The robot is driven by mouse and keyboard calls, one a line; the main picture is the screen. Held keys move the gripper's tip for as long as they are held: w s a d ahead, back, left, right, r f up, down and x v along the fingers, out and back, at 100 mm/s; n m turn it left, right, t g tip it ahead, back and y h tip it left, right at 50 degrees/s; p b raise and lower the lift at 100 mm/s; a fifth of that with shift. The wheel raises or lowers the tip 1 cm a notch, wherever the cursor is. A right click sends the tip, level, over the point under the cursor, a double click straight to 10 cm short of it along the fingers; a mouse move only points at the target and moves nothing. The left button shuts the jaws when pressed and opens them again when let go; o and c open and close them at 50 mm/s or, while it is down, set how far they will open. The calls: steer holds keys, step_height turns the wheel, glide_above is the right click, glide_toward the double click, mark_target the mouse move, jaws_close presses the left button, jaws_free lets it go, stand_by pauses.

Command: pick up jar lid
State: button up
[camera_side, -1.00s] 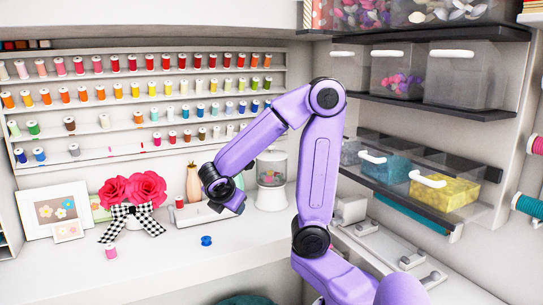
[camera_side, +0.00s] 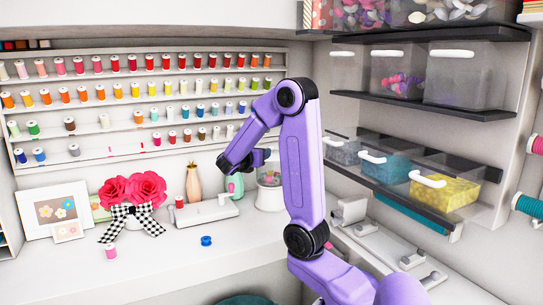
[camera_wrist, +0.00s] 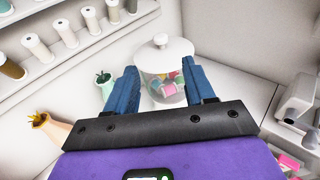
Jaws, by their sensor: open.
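The jar lid (camera_wrist: 163,52) is white and round with a small knob on top. It sits on a clear jar (camera_wrist: 162,92) of coloured spools, upright on the counter. In the wrist view the lid lies ahead of my gripper (camera_wrist: 162,70), with the blue fingers open to either side of the jar's picture and nothing held. In the side view my gripper (camera_side: 264,155) is at the upper part of the jar (camera_side: 270,197), and my arm hides part of the jar and lid. I cannot tell whether the fingers touch the lid.
A green vase (camera_wrist: 104,86) and a peach vase (camera_wrist: 50,128) stand left of the jar in the wrist view. Spool racks (camera_side: 150,95) line the back wall. Shelves with bins (camera_side: 445,190) stand at the right. The front counter is mostly clear around a blue spool (camera_side: 206,241).

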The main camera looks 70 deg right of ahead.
glide_toward(271, 146)
steer(key=d, duration=0.2)
steer(key=d+f, duration=0.1)
steer(key=d, duration=0.2)
steer(key=shift+f, duration=0.1)
steer(key=shift+d+f, duration=0.15)
steer(key=shift+d, duration=2.4)
steer(key=shift+s, duration=0.1)
steer(key=shift+c, duration=0.4)
jaws_close()
